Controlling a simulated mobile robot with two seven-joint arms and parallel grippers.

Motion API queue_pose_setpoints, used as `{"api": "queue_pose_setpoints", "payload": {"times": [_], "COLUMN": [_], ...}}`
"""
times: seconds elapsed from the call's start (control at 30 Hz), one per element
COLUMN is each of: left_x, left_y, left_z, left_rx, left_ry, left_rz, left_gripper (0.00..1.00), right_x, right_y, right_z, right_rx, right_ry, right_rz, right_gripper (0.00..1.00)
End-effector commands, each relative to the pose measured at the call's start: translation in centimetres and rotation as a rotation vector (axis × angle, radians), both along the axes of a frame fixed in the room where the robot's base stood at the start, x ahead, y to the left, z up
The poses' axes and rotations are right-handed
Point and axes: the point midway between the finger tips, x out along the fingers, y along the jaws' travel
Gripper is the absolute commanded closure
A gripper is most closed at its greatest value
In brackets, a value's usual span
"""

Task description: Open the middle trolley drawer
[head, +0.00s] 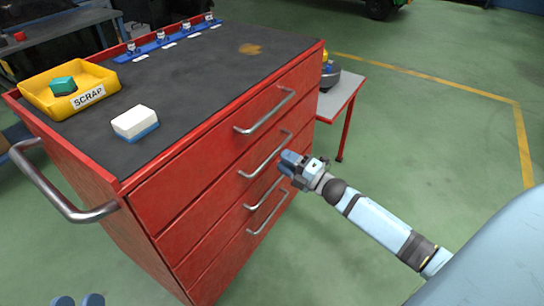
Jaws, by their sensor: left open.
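The red trolley (165,200) stands left of centre with several drawers on its right-hand face, each with a grey bar handle; all look shut. The handle of the second drawer from the top (262,163) runs at mid-height. My right gripper (284,161) is in front of the drawer face, by the far ends of the second and third handles (254,205). It partly hides the third handle. Whether its jaws are apart or touch a handle is unclear.
A yellow scrap bin (38,98) with a green piece, a white and blue block (135,122) and a blue rack (168,40) are on the trolley top. A side handle (60,195) juts left. A small table (340,97) stands behind; green floor is clear right.

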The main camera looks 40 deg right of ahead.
Motion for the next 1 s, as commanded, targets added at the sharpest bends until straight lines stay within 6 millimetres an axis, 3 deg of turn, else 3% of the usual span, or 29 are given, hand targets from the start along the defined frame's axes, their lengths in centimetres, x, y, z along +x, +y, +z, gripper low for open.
{"api": "queue_pose_setpoints", "payload": {"times": [0.1, 0.3, 0.67, 0.83, 1.0], "left_x": [0.1, 0.2, 0.2, 0.2, 0.2], "left_y": [-0.1, -0.1, -0.1, -0.1, -0.1], "left_z": [-1.0, -1.7, -1.7, -1.6, -1.6], "left_rx": [0.012, 0.021, 0.023, 0.024, 0.025], "left_ry": [0.025, 0.048, 0.052, 0.051, 0.049], "left_rz": [-0.005, -0.011, -0.012, -0.011, -0.011], "left_gripper": [0.57, 0.57, 0.57, 0.57, 0.57], "right_x": [2.0, 3.9, 4.4, 4.4, 4.4], "right_y": [0.8, 1.6, 1.8, 1.8, 1.8], "right_z": [0.3, 0.7, 0.9, 0.9, 0.9], "right_rx": [0.001, 0.001, 0.002, 0.002, 0.002], "right_ry": [-0.002, 0.0, 0.002, 0.002, 0.002], "right_rz": [0.001, -0.001, -0.001, -0.001, -0.001], "right_gripper": [0.61, 0.61, 0.61, 0.97, 1.0]}}
